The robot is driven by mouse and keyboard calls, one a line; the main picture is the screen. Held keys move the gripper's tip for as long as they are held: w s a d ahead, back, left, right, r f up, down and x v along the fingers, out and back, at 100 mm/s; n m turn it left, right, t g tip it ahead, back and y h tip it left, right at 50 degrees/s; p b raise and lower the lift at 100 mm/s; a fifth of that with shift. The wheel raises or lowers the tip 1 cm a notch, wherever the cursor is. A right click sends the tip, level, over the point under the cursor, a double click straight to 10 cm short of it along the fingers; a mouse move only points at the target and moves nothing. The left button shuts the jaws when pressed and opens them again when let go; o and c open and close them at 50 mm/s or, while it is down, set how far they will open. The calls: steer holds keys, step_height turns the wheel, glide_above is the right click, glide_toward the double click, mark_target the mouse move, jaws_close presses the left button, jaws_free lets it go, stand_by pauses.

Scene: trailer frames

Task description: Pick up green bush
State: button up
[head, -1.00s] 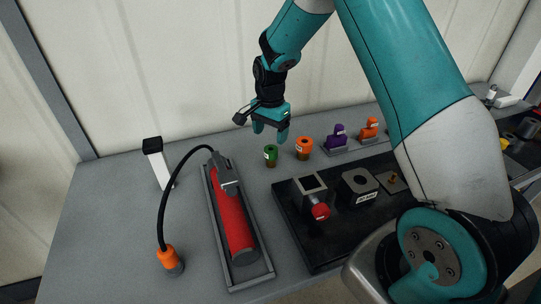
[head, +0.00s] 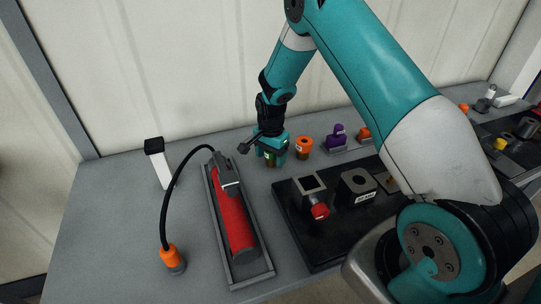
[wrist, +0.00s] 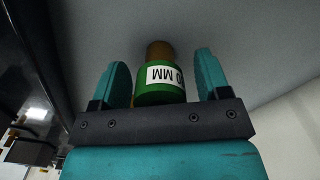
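In the head view my gripper (head: 271,158) is down at the table, around the green bush (head: 270,158), which is mostly hidden by the fingers. The gripper is open and not touching the bush as far as the wrist view shows.
An orange bush (head: 304,147) stands close to the right of my gripper. A purple part (head: 337,138) stands beyond it. A red cylinder (head: 233,215) lies in a grey tray at the left. A black fixture plate (head: 300,235) is in front.

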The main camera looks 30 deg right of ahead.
steer(key=c, duration=0.9)
steer(key=shift+r, duration=0.1)
